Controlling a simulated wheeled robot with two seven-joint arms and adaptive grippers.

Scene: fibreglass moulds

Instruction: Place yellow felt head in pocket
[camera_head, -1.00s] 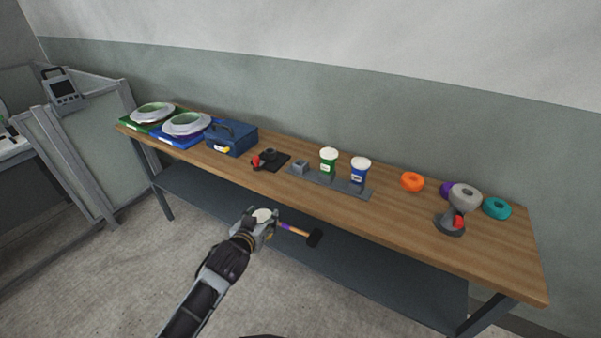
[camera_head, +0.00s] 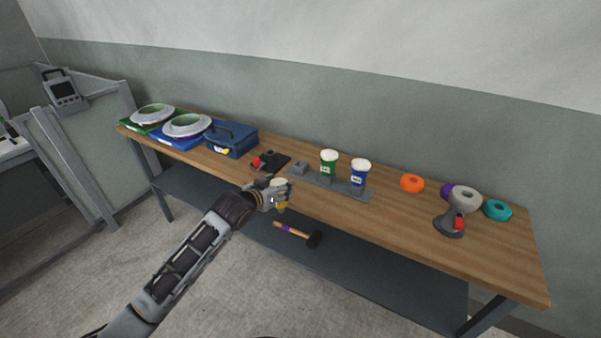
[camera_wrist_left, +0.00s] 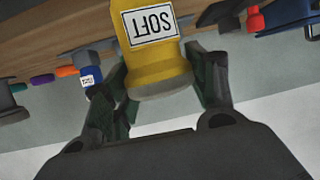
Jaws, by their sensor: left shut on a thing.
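My left gripper (camera_head: 282,196) is shut on the yellow felt head (camera_wrist_left: 158,66). In the left wrist view the head sits between both fingers, its white label reading SOFT upside down. In the head view the gripper holds it by the bench's front edge; its pale top and a little yellow below show, the rest is hidden. A grey rack (camera_head: 342,190) lies on the bench beyond the gripper. It bears a green head (camera_head: 328,168) and a blue head (camera_head: 359,178), both white-topped. A raised grey block (camera_head: 300,168) stands at its left end. My right gripper is out of view.
A black pad (camera_head: 282,160) with a dark and red tool and a blue case (camera_head: 231,141) lie left of the rack. Orange (camera_head: 412,183) and teal (camera_head: 497,209) rings and a grey tool (camera_head: 452,222) stand right. A mallet (camera_head: 297,234) lies on the lower shelf.

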